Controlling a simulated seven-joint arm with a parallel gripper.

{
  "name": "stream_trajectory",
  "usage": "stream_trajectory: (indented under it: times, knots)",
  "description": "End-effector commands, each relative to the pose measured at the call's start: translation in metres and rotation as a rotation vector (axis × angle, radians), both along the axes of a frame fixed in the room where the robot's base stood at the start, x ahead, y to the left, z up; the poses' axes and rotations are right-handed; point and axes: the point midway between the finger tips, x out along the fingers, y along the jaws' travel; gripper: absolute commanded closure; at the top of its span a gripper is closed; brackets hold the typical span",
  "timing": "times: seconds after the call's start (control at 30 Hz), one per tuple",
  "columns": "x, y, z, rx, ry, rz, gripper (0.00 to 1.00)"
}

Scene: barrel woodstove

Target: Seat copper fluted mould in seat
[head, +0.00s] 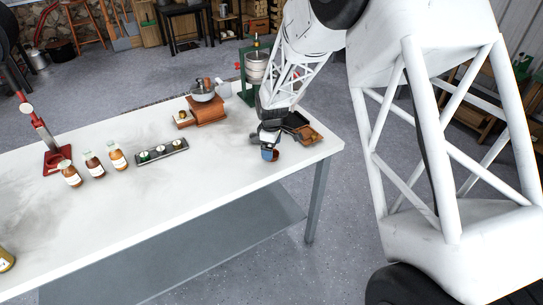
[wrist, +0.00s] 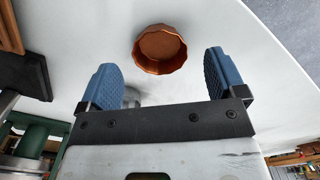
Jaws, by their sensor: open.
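The copper fluted mould (wrist: 160,48) is a small round cup with a scalloped rim, standing on the white table in the wrist view. In the head view a bit of copper (head: 275,156) shows beside and below my gripper (head: 269,150), which hides most of it. My gripper (wrist: 162,72) is open, with its two blue fingers apart. In the wrist view the mould shows between and just past the fingertips, with space on both sides. It does not look gripped. I cannot tell for sure which thing is the seat.
A wooden tray (head: 310,135) lies near the table's right end, close to my gripper. A wooden grinder (head: 207,108) and a green press (head: 246,82) stand behind it. A dark rack (head: 161,152) and several bottles (head: 93,165) are farther left. The front middle of the table is clear.

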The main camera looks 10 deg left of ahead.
Motion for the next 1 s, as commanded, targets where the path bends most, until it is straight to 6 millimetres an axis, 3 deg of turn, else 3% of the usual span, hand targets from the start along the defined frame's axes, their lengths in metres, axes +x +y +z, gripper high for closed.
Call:
stream_trajectory:
  times: [0.1, 0.3, 0.83, 0.87, 1.0]
  knots:
    - [0.0, 0.0, -0.015, -0.002, 0.003, 0.0, 0.1]
    - [0.0, 0.0, -0.027, -0.001, 0.001, 0.0, 0.1]
    - [0.0, 0.0, -0.027, 0.0, 0.001, 0.0, 0.1]
    - [0.0, 0.0, -0.027, 0.0, 0.001, 0.0, 0.12]
    - [0.0, 0.0, -0.027, 0.0, 0.001, 0.0, 0.33]
